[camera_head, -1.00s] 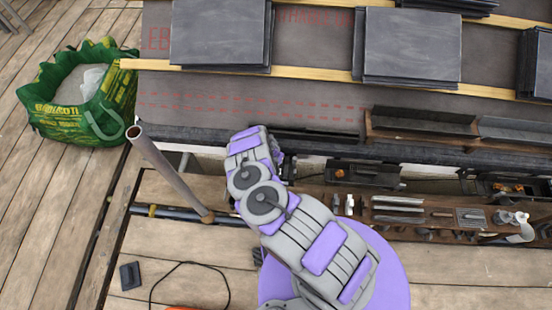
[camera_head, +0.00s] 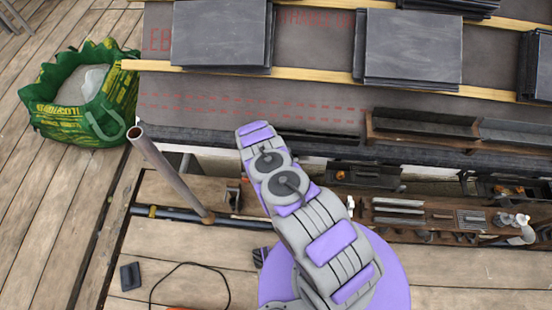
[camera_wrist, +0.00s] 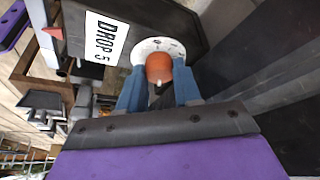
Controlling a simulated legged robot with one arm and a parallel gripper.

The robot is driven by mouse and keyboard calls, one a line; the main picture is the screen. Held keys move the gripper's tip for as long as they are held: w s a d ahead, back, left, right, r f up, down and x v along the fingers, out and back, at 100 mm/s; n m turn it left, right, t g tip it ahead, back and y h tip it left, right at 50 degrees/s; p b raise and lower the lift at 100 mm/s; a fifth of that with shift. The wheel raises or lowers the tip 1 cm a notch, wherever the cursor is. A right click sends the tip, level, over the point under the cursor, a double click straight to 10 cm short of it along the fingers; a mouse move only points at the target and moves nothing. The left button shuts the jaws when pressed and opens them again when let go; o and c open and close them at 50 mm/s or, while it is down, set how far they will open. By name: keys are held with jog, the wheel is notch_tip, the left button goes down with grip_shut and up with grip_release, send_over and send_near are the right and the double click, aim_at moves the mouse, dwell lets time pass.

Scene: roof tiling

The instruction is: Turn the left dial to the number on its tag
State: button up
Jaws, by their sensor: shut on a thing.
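In the wrist view, a dial with an orange knob (camera_wrist: 159,68) stands on a white round face (camera_wrist: 172,46) with dark marks around its rim. The marks are too small to read. A white tag (camera_wrist: 106,38) beside it reads "DROP 5". The face and tag are on a dark panel (camera_wrist: 190,18). My gripper (camera_wrist: 158,88) is shut on the orange knob, with a blue finger on each side of it. A small pale mark shows on the knob's near edge. In the head view my arm hides the gripper and the dial.
A wooden shelf (camera_head: 430,222) with metal tools runs along the right below the roof edge. Stacked slates (camera_head: 220,35) lie on the roof. A grey pole (camera_head: 168,172) leans at left, near a green bag (camera_head: 80,95). Bare planks show at lower left.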

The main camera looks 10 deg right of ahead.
jog(key=shift+m, duration=0.4)
jog(key=o, duration=1)
jog(key=shift+o, duration=0.2)
jog(key=shift+n, duration=0.4)
jog(key=shift+a+n+t, duration=0.1)
jog(key=shift+n+t, duration=0.4)
jog(key=shift+n, duration=0.7)
jog(key=shift+s+n+y, duration=0.15)
jog(key=shift+n+y, duration=0.25)
jog(key=shift+n, duration=0.5)
jog(key=shift+n+t+y, duration=0.4)
jog(key=shift+n+t, duration=0.2)
jog(key=shift+n, duration=0.7)
